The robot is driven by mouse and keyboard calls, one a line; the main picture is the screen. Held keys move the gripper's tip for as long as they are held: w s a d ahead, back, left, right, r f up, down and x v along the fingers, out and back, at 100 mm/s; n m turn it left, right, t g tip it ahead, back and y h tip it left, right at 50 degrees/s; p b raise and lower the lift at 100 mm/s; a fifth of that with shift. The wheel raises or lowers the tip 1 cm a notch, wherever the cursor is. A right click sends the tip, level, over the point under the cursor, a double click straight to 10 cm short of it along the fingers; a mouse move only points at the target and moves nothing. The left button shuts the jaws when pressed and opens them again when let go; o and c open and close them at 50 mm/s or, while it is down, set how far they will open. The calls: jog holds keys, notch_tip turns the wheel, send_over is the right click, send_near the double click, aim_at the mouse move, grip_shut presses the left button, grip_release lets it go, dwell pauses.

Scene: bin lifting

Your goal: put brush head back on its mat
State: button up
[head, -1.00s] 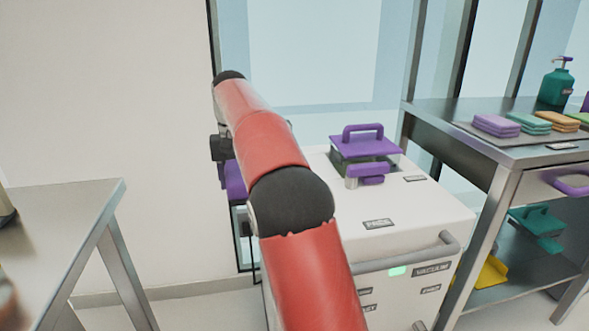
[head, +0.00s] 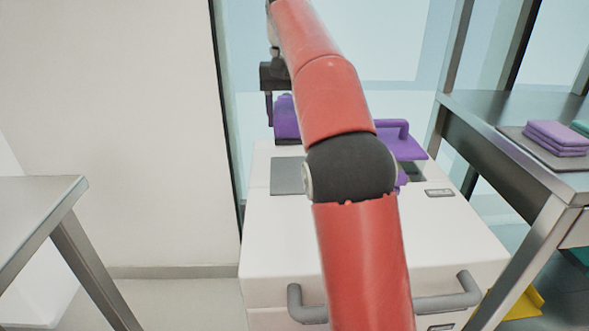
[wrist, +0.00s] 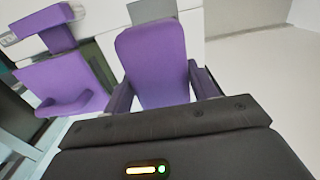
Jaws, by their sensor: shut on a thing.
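The brush head appears to be the purple block (head: 286,120) in my gripper. My gripper (wrist: 158,84) is shut on it, with a finger on each side of the purple block (wrist: 152,55) in the wrist view. In the head view the block is behind my red arm, just above or over the far left of the white cabinet top. A flat grey mat (head: 287,176) lies on that top, nearer and partly hidden by my arm. I cannot tell the exact gap between block and cabinet.
A purple handled lid (head: 410,147) sits on the right of the white cabinet (head: 275,225), beside a small purple item mostly hidden by my arm. A metal bench (head: 505,150) with folded purple cloths (head: 557,138) stands right. Another metal table (head: 35,205) stands left.

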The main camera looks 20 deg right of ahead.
jog(key=shift+f+b, duration=0.3)
jog(key=shift+f, duration=4.5)
jog(key=shift+f, duration=0.15)
jog(key=o, duration=0.9)
jog(key=shift+f+b, duration=0.25)
jog(key=shift+b, duration=0.5)
jog(key=r, duration=0.2)
jog(key=r+p, duration=0.1)
jog(key=r, duration=0.2)
jog(key=r+p, duration=0.1)
jog(key=r, duration=0.2)
jog(key=shift+s+a+r, duration=0.15)
jog(key=shift+s+a, duration=0.1)
jog(key=shift+a, duration=0.05)
